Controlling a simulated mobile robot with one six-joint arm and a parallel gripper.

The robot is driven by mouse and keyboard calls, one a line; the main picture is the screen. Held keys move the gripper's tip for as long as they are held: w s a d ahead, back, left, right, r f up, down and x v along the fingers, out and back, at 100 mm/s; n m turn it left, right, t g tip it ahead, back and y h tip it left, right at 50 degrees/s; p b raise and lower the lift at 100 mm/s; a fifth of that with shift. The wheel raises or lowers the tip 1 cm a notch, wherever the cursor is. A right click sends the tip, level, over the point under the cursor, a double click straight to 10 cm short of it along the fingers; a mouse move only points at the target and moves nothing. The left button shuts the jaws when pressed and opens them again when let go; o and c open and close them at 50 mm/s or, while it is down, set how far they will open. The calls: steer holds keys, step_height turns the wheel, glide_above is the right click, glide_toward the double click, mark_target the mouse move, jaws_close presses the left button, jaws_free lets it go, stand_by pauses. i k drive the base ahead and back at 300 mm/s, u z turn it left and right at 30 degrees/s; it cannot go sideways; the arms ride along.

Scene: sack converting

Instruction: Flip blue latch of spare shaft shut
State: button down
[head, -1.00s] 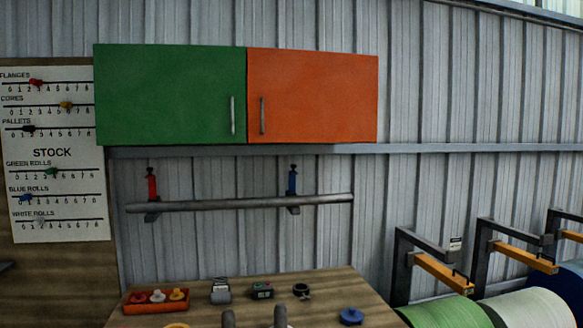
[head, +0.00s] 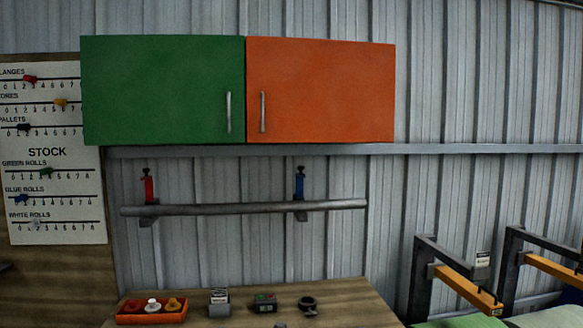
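The spare shaft (head: 225,209) is a long grey bar lying level on two dark wall brackets below the cabinets. The blue latch (head: 300,183) stands upright above the shaft at the right bracket (head: 300,215), with a dark knob on top. It does not appear to lie across the shaft. The red latch (head: 148,187) stands upright in the same way at the left bracket (head: 149,220). A small grey tip (head: 281,325) at the bottom edge may be part of my gripper. The rest of my gripper is out of frame, and nothing of it is near the latch.
A green cabinet door (head: 165,90) and an orange one (head: 320,90) hang above the shaft. A wooden table (head: 350,305) below holds an orange tray (head: 150,318) and small items. Roll stands (head: 465,285) stand at right.

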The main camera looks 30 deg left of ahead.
mark_target(301, 171)
steer(key=i, duration=1.4)
steer(key=u, duration=4.5)
steer(key=i, duration=0.1)
steer(key=z, duration=3.3)
steer(key=k, duration=0.2)
steer(key=u, duration=2.25)
